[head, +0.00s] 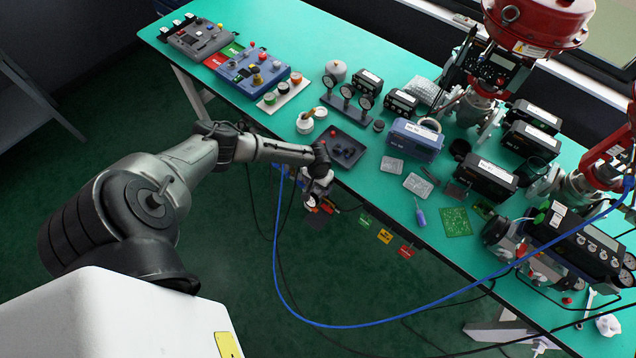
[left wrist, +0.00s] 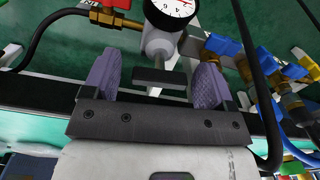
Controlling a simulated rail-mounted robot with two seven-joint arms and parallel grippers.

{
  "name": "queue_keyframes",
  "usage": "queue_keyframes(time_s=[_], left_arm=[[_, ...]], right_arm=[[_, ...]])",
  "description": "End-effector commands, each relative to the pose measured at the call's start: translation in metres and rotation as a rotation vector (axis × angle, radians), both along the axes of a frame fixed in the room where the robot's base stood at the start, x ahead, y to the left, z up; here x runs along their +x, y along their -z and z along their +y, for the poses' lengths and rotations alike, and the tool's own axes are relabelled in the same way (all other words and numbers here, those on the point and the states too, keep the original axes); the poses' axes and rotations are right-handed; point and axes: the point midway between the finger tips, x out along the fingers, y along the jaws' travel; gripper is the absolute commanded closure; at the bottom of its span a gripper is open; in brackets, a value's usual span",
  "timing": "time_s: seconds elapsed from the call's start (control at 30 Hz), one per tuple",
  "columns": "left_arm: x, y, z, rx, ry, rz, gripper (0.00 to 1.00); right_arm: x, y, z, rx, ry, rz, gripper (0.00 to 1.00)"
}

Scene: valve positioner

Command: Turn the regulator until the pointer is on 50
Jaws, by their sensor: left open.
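The regulator (left wrist: 158,42) has a pale grey body with a dark crossbar handle (left wrist: 160,76) on a metal stem. A white round gauge (left wrist: 176,8) with black figures sits on it, cut off by the top edge of the left wrist view. The pointer's reading cannot be made out. My left gripper (left wrist: 153,86) is open, its two ribbed purple-grey fingers on either side of the crossbar in the picture, with no clear contact. In the head view my left gripper (head: 318,188) is at the table's front edge and hides most of the regulator. My right gripper is in neither view.
A red valve lever (left wrist: 120,5) and a black hose (left wrist: 45,30) lie left of the regulator. Blue-handled brass valves (left wrist: 232,52) stand to the right. A dark tray (head: 338,150) sits on the green table behind. Coloured tags (head: 385,236) hang along the front.

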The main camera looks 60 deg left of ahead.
Motion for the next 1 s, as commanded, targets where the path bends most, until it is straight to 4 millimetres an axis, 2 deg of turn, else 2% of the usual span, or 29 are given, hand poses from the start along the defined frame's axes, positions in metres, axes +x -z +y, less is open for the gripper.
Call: queue_keyframes(time_s=[0.17,0.27,0.7,1.0], left_arm=[[0.0,-0.002,0.0,0.0,0.0,0.0,0.21],[0.0,-0.011,0.001,0.001,0.0,0.0,0.21],[0.0,-0.093,0.0,0.0,0.002,-0.001,0.21],[0.0,-0.13,0.0,0.0,0.0,0.0,0.21]], right_arm=[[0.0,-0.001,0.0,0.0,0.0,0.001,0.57],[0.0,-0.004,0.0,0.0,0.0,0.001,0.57],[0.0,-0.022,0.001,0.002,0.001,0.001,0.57],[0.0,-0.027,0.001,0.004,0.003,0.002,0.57]])
